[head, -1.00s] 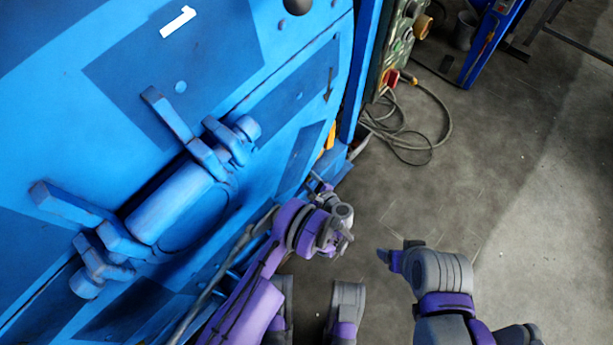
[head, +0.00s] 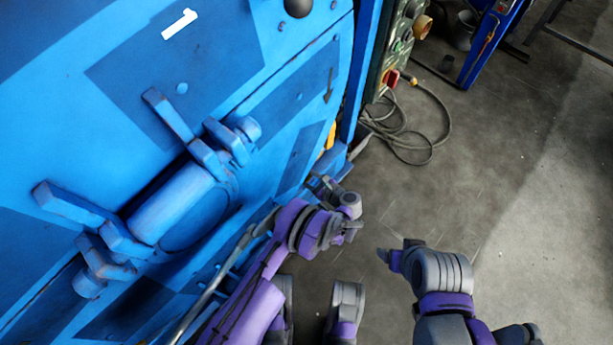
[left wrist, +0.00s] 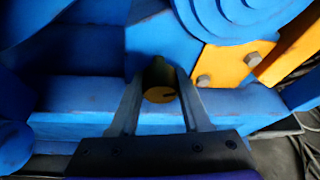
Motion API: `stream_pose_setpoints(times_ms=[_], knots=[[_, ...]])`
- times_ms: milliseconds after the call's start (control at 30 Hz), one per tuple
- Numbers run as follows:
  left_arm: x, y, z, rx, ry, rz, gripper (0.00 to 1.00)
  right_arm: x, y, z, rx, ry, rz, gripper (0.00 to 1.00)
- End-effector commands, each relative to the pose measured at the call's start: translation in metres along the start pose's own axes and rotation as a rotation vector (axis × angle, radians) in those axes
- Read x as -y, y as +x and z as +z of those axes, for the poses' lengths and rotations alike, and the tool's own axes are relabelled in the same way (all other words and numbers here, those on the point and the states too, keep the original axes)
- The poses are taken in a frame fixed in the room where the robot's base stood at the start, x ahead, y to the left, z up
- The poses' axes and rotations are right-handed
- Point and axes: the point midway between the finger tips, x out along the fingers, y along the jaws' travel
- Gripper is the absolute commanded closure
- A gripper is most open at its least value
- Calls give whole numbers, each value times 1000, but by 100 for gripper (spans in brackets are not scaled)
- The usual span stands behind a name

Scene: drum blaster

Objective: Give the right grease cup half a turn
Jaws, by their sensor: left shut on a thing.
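The grease cup (left wrist: 159,94) shows in the left wrist view as a small dark, rounded body with a yellowish face and a dark mark on it. It sits at a blue ledge of the machine. My left gripper (left wrist: 158,76) has one finger on each side of it and is shut on it. In the head view my left gripper (head: 322,186) is low at the machine's right corner, and the cup cannot be made out there. My right gripper (head: 386,257) hangs over the floor, away from the machine; its jaws are too small to read.
The blue drum blaster (head: 120,60) fills the left, with a cylindrical hinge and protruding bars (head: 175,205). A yellow bolted plate (left wrist: 222,66) is right of the cup. A control box (head: 400,40) and loose cable (head: 425,150) lie beyond. The floor at right is mostly clear.

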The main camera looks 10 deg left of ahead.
Motion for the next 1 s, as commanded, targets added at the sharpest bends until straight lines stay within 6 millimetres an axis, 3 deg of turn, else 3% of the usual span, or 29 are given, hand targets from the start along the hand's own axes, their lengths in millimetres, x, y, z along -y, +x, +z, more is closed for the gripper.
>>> stream_pose_setpoints(times_ms=[633, 667, 700, 800, 1000], knots=[[0, 0, 0, 0, 61, 25, 100, 0, 0, 0, 0, 0, 0, 24], [0, 0, 0, 0, 61, 25, 51, 0, 0, 0, 0, 0, 0, 24], [0, 0, 0, 0, 60, 25, 44, 0, 0, 0, 0, 0, 0, 24], [0, 0, 0, 0, 60, 25, 26, 0, 0, 0, 0, 0, 0, 24], [0, 0, 0, 0, 60, 25, 24, 0, 0, 0, 0, 0, 0, 24]])
